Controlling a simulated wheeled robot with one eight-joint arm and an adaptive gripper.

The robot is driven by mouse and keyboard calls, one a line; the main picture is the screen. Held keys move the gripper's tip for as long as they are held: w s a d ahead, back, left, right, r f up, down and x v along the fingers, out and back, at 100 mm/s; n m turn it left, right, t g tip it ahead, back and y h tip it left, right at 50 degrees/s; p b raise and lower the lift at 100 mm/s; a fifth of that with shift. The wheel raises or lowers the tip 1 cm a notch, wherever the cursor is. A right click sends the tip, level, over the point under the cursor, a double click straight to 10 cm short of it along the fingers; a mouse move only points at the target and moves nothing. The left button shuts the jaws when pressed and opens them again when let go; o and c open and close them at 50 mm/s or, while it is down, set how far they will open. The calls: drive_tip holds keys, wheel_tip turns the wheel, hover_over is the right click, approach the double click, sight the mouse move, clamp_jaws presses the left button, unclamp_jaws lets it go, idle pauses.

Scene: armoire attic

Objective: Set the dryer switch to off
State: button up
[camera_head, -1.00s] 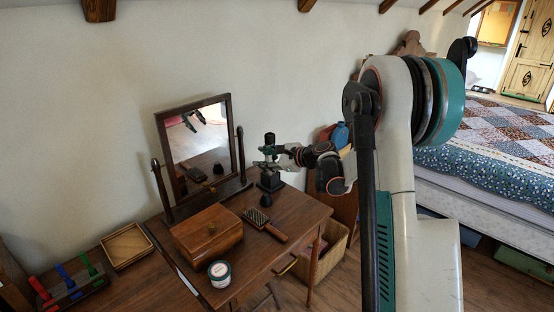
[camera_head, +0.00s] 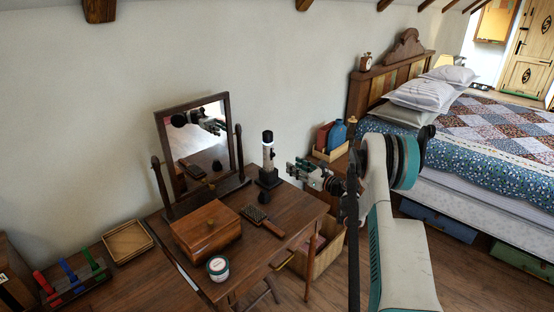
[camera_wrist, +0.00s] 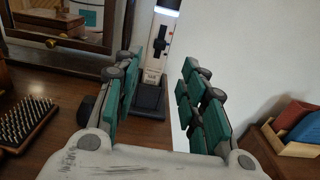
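The dryer (camera_head: 268,150) stands upright in a black stand (camera_head: 269,180) at the back right of the wooden vanity. In the wrist view the dryer (camera_wrist: 153,63) shows a white body with a bright band at its top edge. Its dark slide switch (camera_wrist: 161,46) faces me in a vertical slot. I cannot read its setting. My gripper (camera_head: 292,170) is to the right of the dryer, apart from it. In the wrist view my gripper (camera_wrist: 160,85) is open and empty, its teal-padded fingers either side of a gap, with the dryer beyond, nearer the left finger.
A mirror (camera_head: 200,145) stands behind a wooden box (camera_head: 206,232). A bristle brush (camera_head: 262,221), a small dark object (camera_head: 263,197) and a lidded jar (camera_head: 218,268) are on the vanity. A box with red and blue items (camera_head: 331,140) stands right, beyond my gripper.

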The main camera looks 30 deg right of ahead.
sight(274, 155)
drive_tip(key=b+x, duration=0.2)
drive_tip(key=x, duration=0.9)
drive_tip(key=shift+w+b, duration=0.1)
drive_tip(key=shift+b, duration=0.25)
